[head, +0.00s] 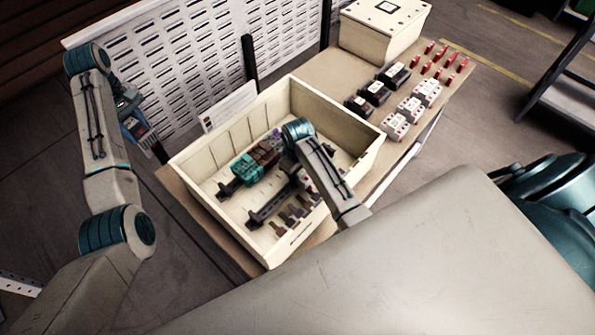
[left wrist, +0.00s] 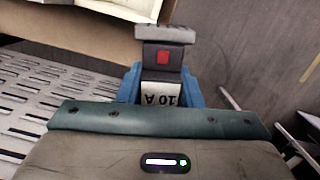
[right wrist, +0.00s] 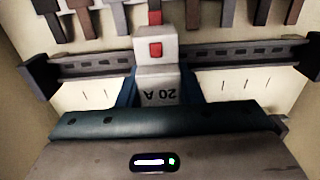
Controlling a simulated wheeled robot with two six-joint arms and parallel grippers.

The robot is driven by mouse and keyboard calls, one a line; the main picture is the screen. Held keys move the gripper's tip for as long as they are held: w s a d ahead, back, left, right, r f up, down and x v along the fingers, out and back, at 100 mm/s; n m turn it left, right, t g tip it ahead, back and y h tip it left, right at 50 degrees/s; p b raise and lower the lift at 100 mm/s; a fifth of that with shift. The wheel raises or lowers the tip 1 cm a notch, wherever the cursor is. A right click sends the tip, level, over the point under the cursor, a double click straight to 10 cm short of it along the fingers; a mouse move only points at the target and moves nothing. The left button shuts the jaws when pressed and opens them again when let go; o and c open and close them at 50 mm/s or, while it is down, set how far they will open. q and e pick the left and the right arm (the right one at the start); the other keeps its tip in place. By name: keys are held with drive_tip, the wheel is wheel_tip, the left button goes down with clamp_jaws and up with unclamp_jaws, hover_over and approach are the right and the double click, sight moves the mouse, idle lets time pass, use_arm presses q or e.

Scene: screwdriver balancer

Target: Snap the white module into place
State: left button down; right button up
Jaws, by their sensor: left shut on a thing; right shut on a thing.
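The white module (right wrist: 157,85), marked "20 A" with a red square, is between the blue fingers of my right gripper (right wrist: 158,88), shut on it. In the right wrist view its far end overlaps a dark grey rail (right wrist: 230,55); I cannot tell whether it touches or is seated. In the head view my right arm reaches into the cream box (head: 205,205), and its wrist hides most of the module. The rail also shows in the head view (head: 266,211). My left gripper (left wrist: 160,85) is shut on a dark grey module (left wrist: 162,57) marked "10 A", outside the box to the left.
Teal (head: 248,168) and brown modules (head: 267,152) sit on another rail in the box. Several brown prongs (head: 290,219) line its near side. Black modules (head: 376,92), white modules (head: 395,125) and red pieces (head: 438,53) stand on the table to the right. A perforated panel (head: 190,60) stands behind.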

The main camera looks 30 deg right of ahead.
use_arm(q)
drive_tip(key=shift+s+f, duration=0.1)
use_arm(e)
drive_tip(key=shift+s+f, duration=0.1)
drive_tip(key=shift+f, duration=0.2)
idle(0.4)
idle(0.5)
drive_tip(key=o, duration=1.2)
drive_tip(key=shift+f, duration=0.1)
drive_tip(key=shift+c, duration=0.2)
use_arm(q)
drive_tip(key=shift+f+b, duration=0.95)
drive_tip(key=shift+b, duration=0.1)
use_arm(e)
drive_tip(key=r, duration=1.1)
drive_tip(key=shift+w+r, duration=0.1)
drive_tip(key=shift+w, duration=0.1)
drive_tip(key=shift+s+r, duration=0.1)
drive_tip(key=shift+r, duration=0.3)
